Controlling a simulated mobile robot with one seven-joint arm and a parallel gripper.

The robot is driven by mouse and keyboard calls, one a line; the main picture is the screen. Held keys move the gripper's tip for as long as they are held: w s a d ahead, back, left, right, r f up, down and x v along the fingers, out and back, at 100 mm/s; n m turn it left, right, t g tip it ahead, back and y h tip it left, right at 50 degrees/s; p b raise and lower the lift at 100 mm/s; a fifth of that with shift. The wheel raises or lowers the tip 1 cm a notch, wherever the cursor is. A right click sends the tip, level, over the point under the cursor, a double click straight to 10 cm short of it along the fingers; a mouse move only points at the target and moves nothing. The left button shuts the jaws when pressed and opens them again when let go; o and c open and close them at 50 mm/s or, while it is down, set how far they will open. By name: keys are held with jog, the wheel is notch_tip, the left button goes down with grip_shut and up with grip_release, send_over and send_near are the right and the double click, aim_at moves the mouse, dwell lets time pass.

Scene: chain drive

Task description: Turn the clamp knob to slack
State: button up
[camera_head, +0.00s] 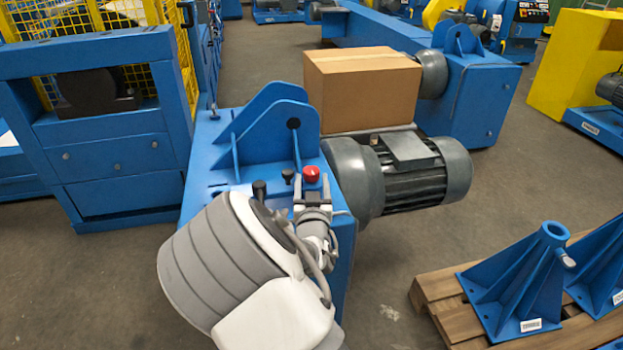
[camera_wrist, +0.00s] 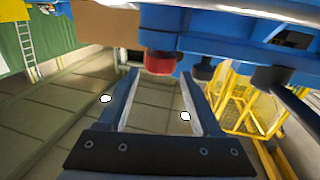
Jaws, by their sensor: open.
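A red round knob (camera_head: 311,174) stands on the blue machine (camera_head: 205,160). A small black knob (camera_head: 288,175) and a larger black knob (camera_head: 259,190) stand to its left. No marking shows which of these is the clamp knob. My gripper (camera_head: 312,183) is open and empty, its fingers pointing at the red knob. In the wrist view the red knob (camera_wrist: 160,63) sits just past the fingertips (camera_wrist: 158,76), roughly between them. I cannot tell whether a finger touches the red knob.
Blue upright brackets (camera_head: 270,125) rise behind the knobs. A grey motor (camera_head: 420,175) and a cardboard box (camera_head: 362,90) are to the right. A pallet (camera_head: 435,300) with blue stands (camera_head: 515,285) is at lower right. Yellow mesh guarding (camera_head: 135,25) is at upper left.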

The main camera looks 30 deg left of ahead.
aim_at(312, 176)
jog(key=shift+b+x, duration=0.3)
jog(key=shift+x, duration=1.4)
grip_shut()
